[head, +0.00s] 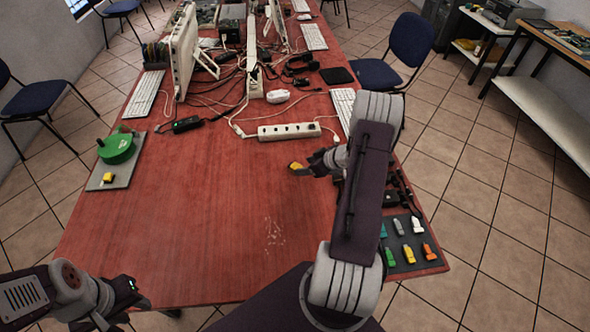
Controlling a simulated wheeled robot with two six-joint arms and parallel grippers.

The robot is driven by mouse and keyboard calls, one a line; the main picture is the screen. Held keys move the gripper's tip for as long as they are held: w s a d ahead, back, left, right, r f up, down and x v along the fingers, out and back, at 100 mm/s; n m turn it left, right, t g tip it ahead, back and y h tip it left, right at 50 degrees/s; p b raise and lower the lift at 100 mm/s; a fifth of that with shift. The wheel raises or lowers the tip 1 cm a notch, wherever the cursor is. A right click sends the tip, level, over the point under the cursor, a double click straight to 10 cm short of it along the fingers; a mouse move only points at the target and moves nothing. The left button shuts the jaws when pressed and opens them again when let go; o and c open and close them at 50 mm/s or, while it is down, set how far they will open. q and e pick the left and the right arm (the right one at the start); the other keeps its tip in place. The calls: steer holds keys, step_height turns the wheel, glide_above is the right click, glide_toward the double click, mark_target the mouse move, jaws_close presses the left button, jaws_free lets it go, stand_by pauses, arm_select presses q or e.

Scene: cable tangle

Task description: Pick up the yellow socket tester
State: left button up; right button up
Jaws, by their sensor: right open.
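A small yellow piece with a dark part, which looks like the yellow socket tester (296,166), is on the red table in front of the white power strip. My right gripper (306,168) is open, with its fingertips right at this piece; whether they touch it is too small to tell. Another small yellow block (108,178) sits on the grey mat at the left edge. A yellow plug-like piece (408,254) lies on the dark tray at the right. My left gripper (132,294) is low at the left front, and its jaws are not clear.
The white power strip (289,132) lies just behind the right gripper, with cables and monitors beyond it. A green reel (116,149) stands on the grey mat (121,182). The dark tray (430,262) holds several coloured pieces. The table's front middle is clear.

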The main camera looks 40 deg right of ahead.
mark_target(298, 167)
steer(key=shift+w+d+f, duration=0.1)
steer(key=shift+d+f, duration=0.05)
steer(key=x, duration=0.4)
steer(key=shift+w+f, duration=0.35)
steer(key=shift+w, duration=0.05)
steer(key=shift+c, duration=0.9)
jaws_close()
steer(key=shift+r, duration=0.2)
